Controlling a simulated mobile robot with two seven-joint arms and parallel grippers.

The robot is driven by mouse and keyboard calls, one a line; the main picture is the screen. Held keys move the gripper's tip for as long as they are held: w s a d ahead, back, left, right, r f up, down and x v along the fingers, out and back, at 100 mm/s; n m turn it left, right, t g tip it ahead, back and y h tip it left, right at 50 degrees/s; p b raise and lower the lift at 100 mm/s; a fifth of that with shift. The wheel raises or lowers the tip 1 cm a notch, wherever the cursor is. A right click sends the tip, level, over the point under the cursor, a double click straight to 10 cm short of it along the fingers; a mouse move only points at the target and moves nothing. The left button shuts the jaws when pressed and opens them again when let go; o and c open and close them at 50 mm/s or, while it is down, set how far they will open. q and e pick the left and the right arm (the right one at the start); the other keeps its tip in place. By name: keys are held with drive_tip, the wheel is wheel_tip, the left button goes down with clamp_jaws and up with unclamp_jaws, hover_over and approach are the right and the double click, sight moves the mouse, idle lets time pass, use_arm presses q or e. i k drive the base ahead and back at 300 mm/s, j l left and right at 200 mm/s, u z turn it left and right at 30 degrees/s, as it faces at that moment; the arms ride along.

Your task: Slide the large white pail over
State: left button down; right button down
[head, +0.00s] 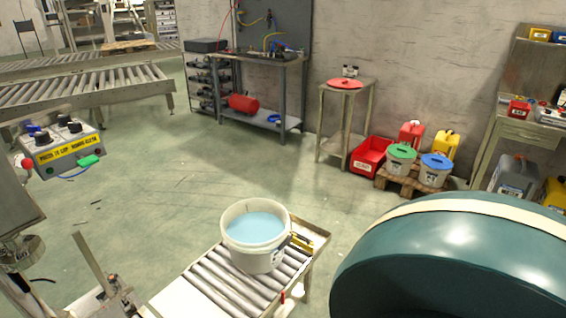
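The large white pail (256,262) stands upright on a short roller conveyor (203,287) at the bottom centre. It is open at the top and holds something light blue (255,227). A label is partly visible on its lower right side. Yellow and black items lie on the conveyor just right of the pail. I cannot make out either of my grippers in the head view, and nothing is seen touching the pail.
A large teal rounded body (460,265) with a cream band fills the lower right. A control box (62,153) and grey metal parts are at left. Smaller lidded pails (401,160) stand on a pallet near the wall. Open floor lies behind the conveyor.

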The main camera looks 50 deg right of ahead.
sight(250, 225)
drive_tip(key=l, duration=0.55)
drive_tip(key=l+u, duration=0.15)
drive_tip(key=l, duration=0.4)
drive_tip(key=k+l, duration=0.1)
drive_tip(key=l, duration=0.45)
drive_tip(key=l+u, duration=0.15)
drive_tip(key=l, duration=0.45)
drive_tip(key=k+l, duration=0.1)
drive_tip(key=l, duration=0.4)
drive_tip(key=k+l+u, duration=0.15)
drive_tip(key=l, duration=0.95)
drive_tip(key=k+l+u, duration=0.15)
drive_tip(key=l, duration=0.4)
drive_tip(key=i, duration=0.7)
drive_tip(key=j+u, duration=0.05)
